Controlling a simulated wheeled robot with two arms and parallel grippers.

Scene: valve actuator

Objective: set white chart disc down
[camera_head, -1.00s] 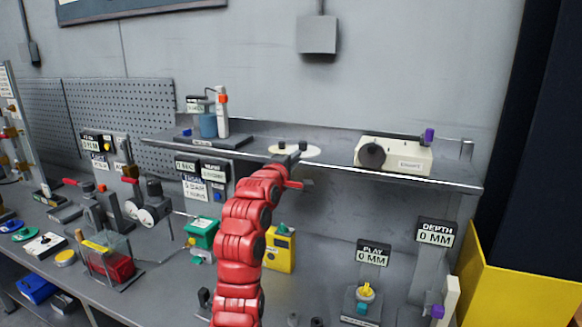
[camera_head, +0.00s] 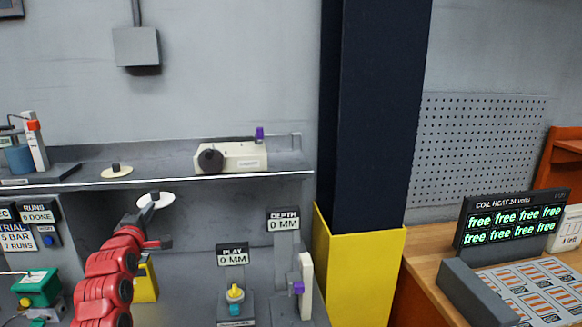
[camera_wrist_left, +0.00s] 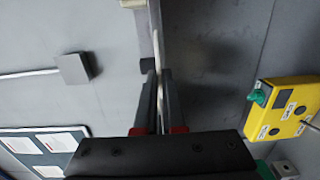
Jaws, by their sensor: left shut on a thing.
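My left gripper (camera_head: 149,210) is shut on a white chart disc (camera_head: 155,200) with a small dark knob on top. The disc is held in front of the shelf's front edge and appears below it in the head view. In the left wrist view the held disc (camera_wrist_left: 157,60) shows edge-on as a thin pale strip between the fingers (camera_wrist_left: 161,100). A second white disc with a dark knob (camera_head: 116,171) lies on the shelf (camera_head: 190,180), up and left of the held one. My right gripper is not in view.
A cream box with a black dial (camera_head: 238,157) stands on the shelf to the right. A blue pot device (camera_head: 18,158) is at the shelf's left. Below are a yellow box (camera_head: 146,283), PLAY and DEPTH displays (camera_head: 283,219). A yellow-based column (camera_head: 360,262) stands right of the bench.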

